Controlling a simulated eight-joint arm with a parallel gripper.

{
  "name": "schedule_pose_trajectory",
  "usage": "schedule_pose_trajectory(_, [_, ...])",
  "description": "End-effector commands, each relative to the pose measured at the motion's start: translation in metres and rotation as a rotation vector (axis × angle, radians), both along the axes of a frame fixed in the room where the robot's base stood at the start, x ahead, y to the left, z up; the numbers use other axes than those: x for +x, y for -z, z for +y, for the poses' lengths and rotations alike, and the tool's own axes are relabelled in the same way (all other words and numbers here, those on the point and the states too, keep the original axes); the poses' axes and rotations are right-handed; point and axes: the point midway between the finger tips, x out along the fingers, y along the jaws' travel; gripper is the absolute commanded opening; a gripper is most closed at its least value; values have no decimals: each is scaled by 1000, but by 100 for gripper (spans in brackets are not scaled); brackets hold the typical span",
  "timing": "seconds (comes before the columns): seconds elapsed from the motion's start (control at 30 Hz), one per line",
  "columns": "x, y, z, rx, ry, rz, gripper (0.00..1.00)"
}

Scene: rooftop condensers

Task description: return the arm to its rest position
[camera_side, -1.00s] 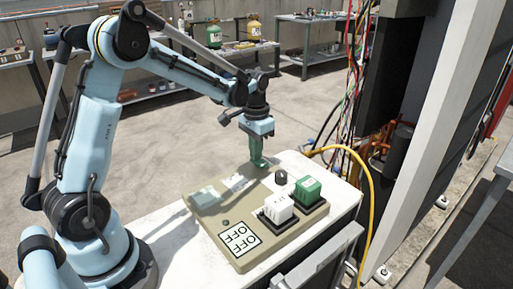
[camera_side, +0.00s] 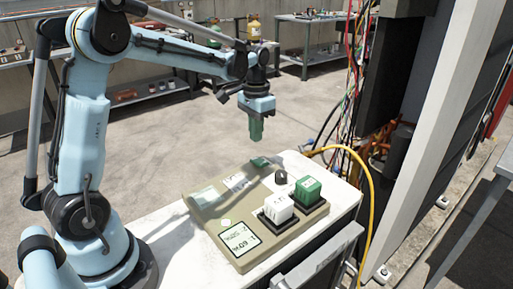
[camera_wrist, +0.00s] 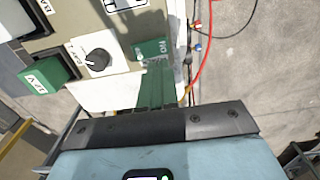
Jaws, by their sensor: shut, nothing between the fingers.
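My gripper (camera_side: 256,128) is raised above the back end of the beige panel (camera_side: 268,236) in the side view. Its green fingers point down, shut with nothing between them, clear of the panel. In the wrist view the green fingers (camera_wrist: 157,85) show over a green switch (camera_wrist: 150,48) marked "ON". The panel's display (camera_side: 240,238) is lit with dark characters, too small to read surely. A white block (camera_side: 278,208) and a green block (camera_side: 307,190) sit in dark holders on the panel. A dark knob (camera_side: 281,177) stands beside them.
The panel lies on a white worktop (camera_side: 170,222). A yellow cable (camera_side: 369,190) curves past the worktop's right side, near a tall cabinet with hanging wires (camera_side: 346,110). Benches with tools (camera_side: 310,18) stand behind. The air around my gripper is free.

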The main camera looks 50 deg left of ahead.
Motion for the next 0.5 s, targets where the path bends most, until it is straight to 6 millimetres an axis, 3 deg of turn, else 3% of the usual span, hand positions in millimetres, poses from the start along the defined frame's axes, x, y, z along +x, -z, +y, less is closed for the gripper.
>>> schedule_pose_trajectory(0.5, [-1,-11,0,0,0,-1,0])
